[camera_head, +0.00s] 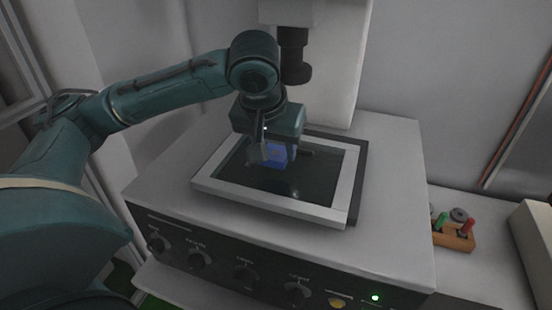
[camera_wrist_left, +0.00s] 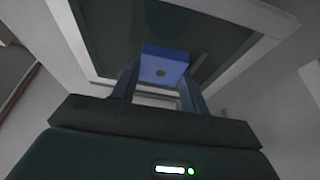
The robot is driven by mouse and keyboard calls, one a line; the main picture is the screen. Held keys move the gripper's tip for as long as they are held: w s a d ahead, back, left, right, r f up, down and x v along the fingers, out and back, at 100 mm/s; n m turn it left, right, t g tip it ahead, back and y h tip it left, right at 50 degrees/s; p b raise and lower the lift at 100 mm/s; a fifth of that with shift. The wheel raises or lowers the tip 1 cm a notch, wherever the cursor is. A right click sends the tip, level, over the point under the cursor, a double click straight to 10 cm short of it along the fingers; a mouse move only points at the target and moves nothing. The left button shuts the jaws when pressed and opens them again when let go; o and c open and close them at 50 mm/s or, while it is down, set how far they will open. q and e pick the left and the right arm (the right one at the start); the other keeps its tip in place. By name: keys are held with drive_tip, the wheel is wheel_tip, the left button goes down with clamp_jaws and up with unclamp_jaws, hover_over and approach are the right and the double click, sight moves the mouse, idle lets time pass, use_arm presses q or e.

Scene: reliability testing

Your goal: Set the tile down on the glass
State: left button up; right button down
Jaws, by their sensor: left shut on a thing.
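The blue tile (camera_head: 275,154) is held in my left gripper (camera_head: 268,158), which points down over the dark glass plate (camera_head: 310,180). The glass sits in a light grey frame on top of the machine. In the left wrist view, the tile (camera_wrist_left: 164,66) is between the two fingers of the left gripper (camera_wrist_left: 163,82), with a small dark spot on its face. The dark glass (camera_wrist_left: 115,30) lies behind it there. I cannot tell whether the tile touches the glass. My right gripper is out of view.
The machine (camera_head: 395,200) has a front panel of knobs and a green light. A dark cylindrical head (camera_head: 294,55) hangs from a pale column behind the glass. A wooden block with coloured pegs (camera_head: 453,232) stands at the right. The right part of the glass is clear.

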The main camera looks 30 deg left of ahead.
sight(273, 156)
use_arm(q)
wheel_tip(273, 156, down, 3)
drive_tip(key=shift+f, duration=0.25)
drive_tip(key=shift+f, duration=0.1)
drive_tip(key=o, duration=1)
drive_tip(key=v, duration=1.2)
